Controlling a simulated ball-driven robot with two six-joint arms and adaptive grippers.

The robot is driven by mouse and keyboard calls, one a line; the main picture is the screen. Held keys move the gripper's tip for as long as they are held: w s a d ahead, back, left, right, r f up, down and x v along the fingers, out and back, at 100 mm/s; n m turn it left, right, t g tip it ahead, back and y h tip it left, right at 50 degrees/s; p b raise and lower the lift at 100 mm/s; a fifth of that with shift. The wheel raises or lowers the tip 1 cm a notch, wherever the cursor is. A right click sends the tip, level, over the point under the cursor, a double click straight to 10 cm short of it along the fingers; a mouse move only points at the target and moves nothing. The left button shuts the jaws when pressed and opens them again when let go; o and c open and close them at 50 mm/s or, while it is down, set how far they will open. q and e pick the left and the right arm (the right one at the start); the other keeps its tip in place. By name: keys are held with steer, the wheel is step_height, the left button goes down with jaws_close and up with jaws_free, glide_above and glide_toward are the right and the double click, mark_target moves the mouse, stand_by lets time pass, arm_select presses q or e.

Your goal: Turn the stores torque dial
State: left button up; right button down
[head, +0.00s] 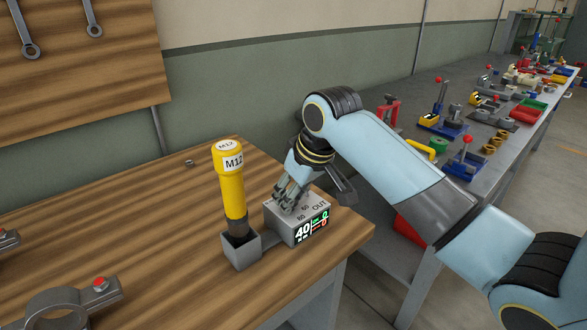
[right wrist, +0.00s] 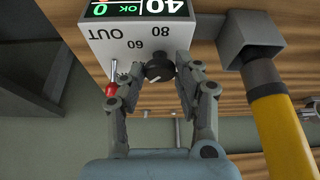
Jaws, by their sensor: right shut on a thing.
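The stores torque dial (right wrist: 159,70) is a small dark round knob with a light pointer mark, on a grey box (head: 281,226). The labels 60, 80 and OUT are printed around it, and a lit display (head: 312,228) on the box's front reads 40. In the head view the fingers cover the knob. My right gripper (head: 290,203) reaches down onto the box top, and in the right wrist view its two fingers (right wrist: 152,69) stand on either side of the knob, shut on it. My left gripper is in neither view.
A yellow tool labelled M12 (head: 232,185) stands upright in a grey square holder (head: 241,250) close beside the box. A grey clamp (head: 62,305) lies at the front left. A second bench (head: 455,90) with several tools runs along the right. The wooden bench's middle is clear.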

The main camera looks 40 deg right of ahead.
steer(key=m+p, duration=0.1)
steer(key=p, duration=0.1)
steer(key=m+h+p, duration=0.1)
steer(key=shift+a+r+m+p, duration=0.1)
steer(key=shift+r+m+p, duration=0.1)
steer(key=shift+m+p, duration=0.15)
steer(key=shift+f+m+p, duration=0.15)
steer(key=shift+m+p, duration=0.3)
steer(key=shift+p, duration=0.15)
steer(key=c, duration=0.9)
jaws_free()
steer(key=shift+c, duration=0.2)
steer(key=v, duration=1.2)
steer(key=shift+a, duration=0.2)
